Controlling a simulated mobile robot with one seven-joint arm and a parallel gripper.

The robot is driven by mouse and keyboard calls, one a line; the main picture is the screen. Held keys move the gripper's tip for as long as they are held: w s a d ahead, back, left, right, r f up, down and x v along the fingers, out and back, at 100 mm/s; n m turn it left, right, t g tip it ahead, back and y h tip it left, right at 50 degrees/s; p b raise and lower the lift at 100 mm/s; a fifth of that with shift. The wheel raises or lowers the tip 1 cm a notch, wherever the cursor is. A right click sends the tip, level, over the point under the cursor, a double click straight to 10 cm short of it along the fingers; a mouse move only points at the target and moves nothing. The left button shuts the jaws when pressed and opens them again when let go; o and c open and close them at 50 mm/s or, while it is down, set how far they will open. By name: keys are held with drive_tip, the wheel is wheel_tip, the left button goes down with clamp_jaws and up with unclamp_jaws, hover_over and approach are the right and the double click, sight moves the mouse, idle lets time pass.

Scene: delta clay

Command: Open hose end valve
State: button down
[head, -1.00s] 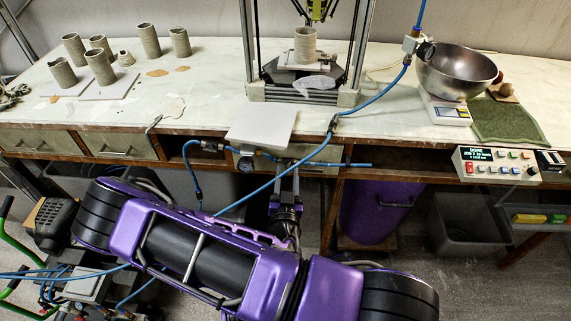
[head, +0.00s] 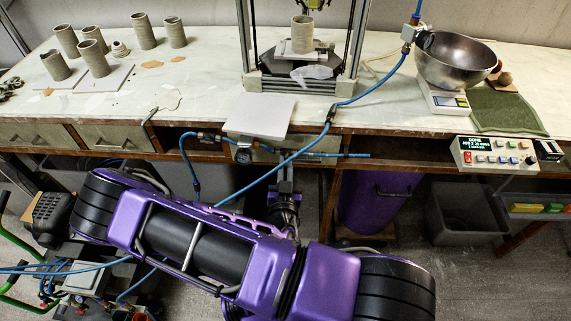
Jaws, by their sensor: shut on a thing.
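My gripper (head: 287,168) reaches up to the bench's front edge below the white board. Its fingers are close together, shut on a small fitting on the blue air line, likely the hose end valve (head: 284,156). The fingers and the shadow of the bench hide most of it, so I cannot tell its handle's angle. A short blue hose stub (head: 352,155) runs right from there. A round gauge (head: 243,156) sits just left of my gripper. Another fitting with a dark knob (head: 424,40) is on the blue hose beside the steel bowl.
A white board (head: 259,116) overhangs the bench edge above my gripper. A blue hose (head: 270,177) loops across close to my arm. A control box (head: 496,155) is at the right, and a purple bin (head: 370,205) stands below. Clay cylinders (head: 143,31) and a printer (head: 298,82) stand on the bench.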

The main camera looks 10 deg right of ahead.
drive_tip(key=shift+w+a+f+n+h+b, duration=0.15)
drive_tip(key=shift+n+h+b, duration=0.45)
drive_tip(key=shift+n+b, duration=1.35)
drive_tip(key=shift+a+f+n+h+b, duration=0.15)
drive_tip(key=shift+n+h+b, duration=0.45)
drive_tip(key=shift+n, duration=2.65)
drive_tip(key=shift+w+a+f+n+h+b, duration=0.15)
drive_tip(key=shift+n+h+b, duration=0.75)
drive_tip(key=shift+n, duration=1.7)
drive_tip(key=shift+r+y+b, duration=0.1)
drive_tip(key=shift+y+b, duration=0.2)
drive_tip(key=c, duration=0.9)
unclamp_jaws()
drive_tip(key=shift+s+a, duration=0.1)
drive_tip(key=shift+s, duration=0.1)
